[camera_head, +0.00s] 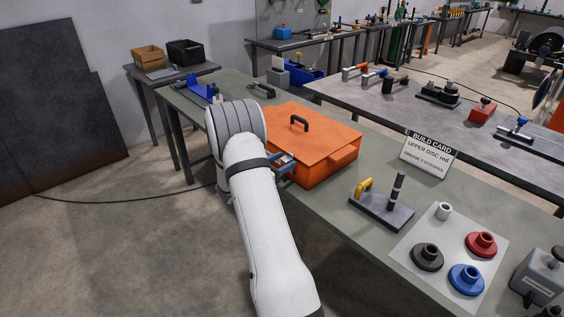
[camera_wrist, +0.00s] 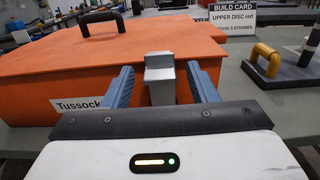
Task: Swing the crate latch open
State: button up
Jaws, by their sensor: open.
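The orange crate (camera_head: 326,137) stands shut on the bench, with a black handle (camera_head: 299,123) on its lid. In the wrist view the crate (camera_wrist: 40,78) fills the left and middle, with a label reading "Tussock" on its front. The grey metal latch (camera_wrist: 159,80) stands upright at the crate's front edge. My gripper (camera_wrist: 163,88) is open, with one blue finger on either side of the latch. I cannot tell whether either finger touches it. In the head view my gripper (camera_head: 285,162) is at the crate's near side, partly hidden by my arm, and the latch is not clear there.
A build card (camera_head: 430,154), a dark block with a yellow handle and a post (camera_head: 382,210), and a white sheet (camera_head: 437,238) with red, black and blue discs lie right of the crate. A blue fixture (camera_head: 200,86) is behind my arm. Bare bench separates the crate and card.

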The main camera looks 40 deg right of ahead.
jog(key=shift+c, duration=0.5)
grip_shut()
jog(key=shift+f, duration=0.1)
